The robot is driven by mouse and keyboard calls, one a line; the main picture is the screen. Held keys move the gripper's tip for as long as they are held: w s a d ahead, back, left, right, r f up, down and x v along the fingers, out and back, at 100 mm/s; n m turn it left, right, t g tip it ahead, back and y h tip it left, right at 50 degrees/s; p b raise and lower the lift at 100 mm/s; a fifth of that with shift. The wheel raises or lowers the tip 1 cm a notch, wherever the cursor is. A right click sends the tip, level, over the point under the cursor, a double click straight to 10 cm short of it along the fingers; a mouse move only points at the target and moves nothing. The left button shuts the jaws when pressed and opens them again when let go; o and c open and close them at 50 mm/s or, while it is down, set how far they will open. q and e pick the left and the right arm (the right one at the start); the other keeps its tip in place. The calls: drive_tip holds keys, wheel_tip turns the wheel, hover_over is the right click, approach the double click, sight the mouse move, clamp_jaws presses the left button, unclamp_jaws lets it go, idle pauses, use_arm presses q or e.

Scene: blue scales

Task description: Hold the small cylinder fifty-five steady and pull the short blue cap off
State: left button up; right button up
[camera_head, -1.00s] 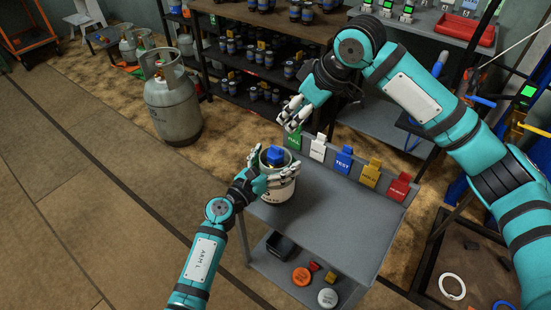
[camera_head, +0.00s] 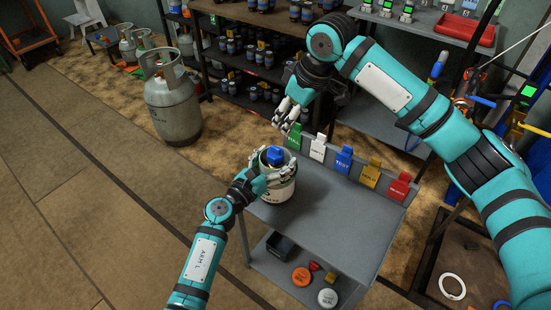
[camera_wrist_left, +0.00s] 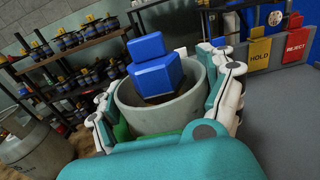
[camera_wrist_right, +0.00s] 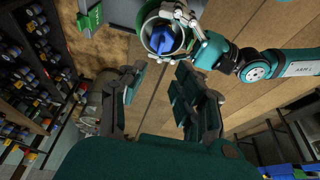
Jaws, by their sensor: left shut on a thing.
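The small cylinder (camera_head: 278,190) stands upright on the grey cart at its left end, grey-white with dark lettering. The short blue cap (camera_head: 275,156) sits inside its open collar; it also shows in the left wrist view (camera_wrist_left: 152,66) as stacked blue blocks. My left gripper (camera_head: 272,176) is shut on the cylinder, a finger on each side of the collar. My right gripper (camera_head: 285,124) is above and behind the cap, apart from it. In the right wrist view its fingers (camera_wrist_right: 150,88) are spread with nothing between them, and the cap (camera_wrist_right: 163,42) lies beyond them.
Coloured tags, green (camera_head: 294,136), white, blue, yellow and red, stand along the cart's back edge. The cart top (camera_head: 325,222) is clear right of the cylinder. A larger grey cylinder (camera_head: 172,100) stands on the floor at left. Shelves with small canisters (camera_head: 262,55) are behind.

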sight(278, 148)
drive_tip(key=shift+g+h, duration=0.3)
drive_tip(key=shift+h, duration=0.2)
drive_tip(key=x, duration=1.1)
drive_tip(key=shift+w+a+r, duration=0.1)
drive_tip(key=shift+w+a, duration=0.05)
drive_tip(key=shift+a, duration=0.1)
drive_tip(key=shift+c, duration=0.3)
drive_tip(key=shift+d, duration=0.1)
clamp_jaws()
drive_tip(key=shift+r, duration=0.2)
drive_tip(key=shift+w+r, duration=0.1)
drive_tip(key=shift+r, duration=0.15)
